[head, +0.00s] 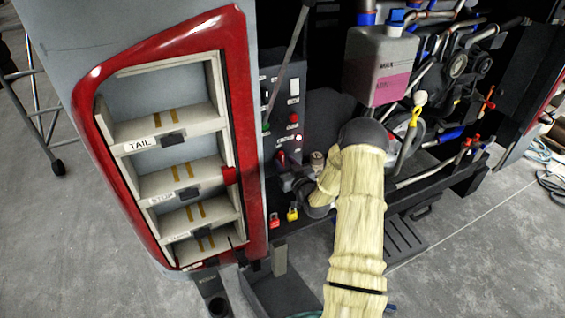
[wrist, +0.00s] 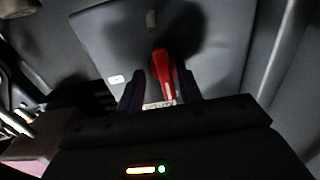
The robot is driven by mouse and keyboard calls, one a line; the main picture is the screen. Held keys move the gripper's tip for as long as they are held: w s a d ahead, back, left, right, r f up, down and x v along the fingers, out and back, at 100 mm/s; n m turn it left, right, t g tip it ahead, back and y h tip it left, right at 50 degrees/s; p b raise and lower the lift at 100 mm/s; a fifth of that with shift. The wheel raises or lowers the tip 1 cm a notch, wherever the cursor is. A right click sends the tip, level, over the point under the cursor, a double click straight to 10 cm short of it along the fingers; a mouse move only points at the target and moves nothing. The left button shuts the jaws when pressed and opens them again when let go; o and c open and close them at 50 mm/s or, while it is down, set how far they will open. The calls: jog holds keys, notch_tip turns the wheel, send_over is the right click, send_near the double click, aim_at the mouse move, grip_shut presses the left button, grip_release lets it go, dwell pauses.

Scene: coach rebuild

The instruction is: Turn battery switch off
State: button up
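The battery switch appears to be a red handle (wrist: 163,72) on a dark grey panel in the wrist view. In the head view it seems to be the small red handle (head: 281,157) low on the dark control panel (head: 297,84). My gripper (wrist: 160,84) has its two dark fingers apart, one on each side of the red handle. Narrow gaps seem to show beside the handle, but contact is hard to tell in the shadow. A pale label (wrist: 159,104) lies between the fingers. In the head view my arm's cream cover hides most of my gripper.
A red-framed shelf unit (head: 170,165) stands left of the panel. A red padlock (head: 275,220) and a yellow padlock (head: 292,214) hang below it. A tank with pink fluid (head: 380,65) and hoses crowd the right.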

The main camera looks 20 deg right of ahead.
grip_shut()
